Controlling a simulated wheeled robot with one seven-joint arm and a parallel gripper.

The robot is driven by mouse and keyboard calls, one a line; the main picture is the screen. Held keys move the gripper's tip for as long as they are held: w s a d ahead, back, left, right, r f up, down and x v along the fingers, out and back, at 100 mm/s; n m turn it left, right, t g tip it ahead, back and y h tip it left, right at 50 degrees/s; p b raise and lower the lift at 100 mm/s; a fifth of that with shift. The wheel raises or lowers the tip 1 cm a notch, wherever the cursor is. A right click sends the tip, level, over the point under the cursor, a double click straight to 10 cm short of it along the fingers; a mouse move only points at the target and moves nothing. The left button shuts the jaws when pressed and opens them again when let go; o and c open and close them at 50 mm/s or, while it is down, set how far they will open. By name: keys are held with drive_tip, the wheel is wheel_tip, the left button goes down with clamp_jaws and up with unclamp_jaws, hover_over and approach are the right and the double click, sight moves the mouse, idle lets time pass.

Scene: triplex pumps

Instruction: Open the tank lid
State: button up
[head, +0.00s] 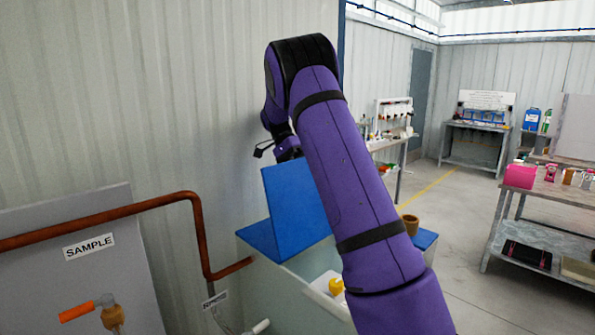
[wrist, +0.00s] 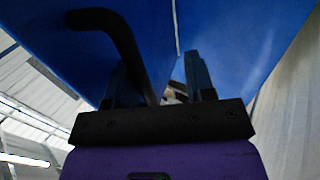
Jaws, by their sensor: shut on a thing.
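The tank (head: 285,290) is a pale box at the lower middle of the head view. Its blue lid (head: 298,200) stands raised at a steep tilt above the tank, and part of the tank's inside shows below it. In the wrist view the blue lid (wrist: 45,30) fills much of the upper picture, with a black bent handle (wrist: 125,45) on it. My gripper (wrist: 157,75) has its two dark fingers on either side of the handle and is shut on it. In the head view my gripper is mostly hidden behind the lid and my purple arm.
A copper pipe (head: 200,225) runs from the left down to the tank, near a grey panel with a SAMPLE sign (head: 90,247). A yellow object (head: 336,286) and a brown pot (head: 410,224) are at the tank. Ribbed wall (head: 180,100) is close behind; open floor (head: 440,230) lies right.

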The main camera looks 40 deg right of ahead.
drive_tip(key=shift+r, duration=0.1)
drive_tip(key=s+a+r, duration=0.2)
drive_tip(key=s+a, duration=0.1)
drive_tip(key=s, duration=0.4)
drive_tip(key=s+a+r, duration=0.2)
drive_tip(key=s+a, duration=0.1)
drive_tip(key=s, duration=0.4)
drive_tip(key=shift+s+r, duration=0.4)
drive_tip(key=shift+a, duration=0.1)
idle(0.3)
drive_tip(key=s+a+r+n+t, duration=0.2)
drive_tip(key=s+a+n+t, duration=1)
drive_tip(key=s+a+n, duration=0.5)
drive_tip(key=shift+s+a+r, duration=0.25)
drive_tip(key=shift+s+a, duration=0.8)
drive_tip(key=shift+s, duration=0.1)
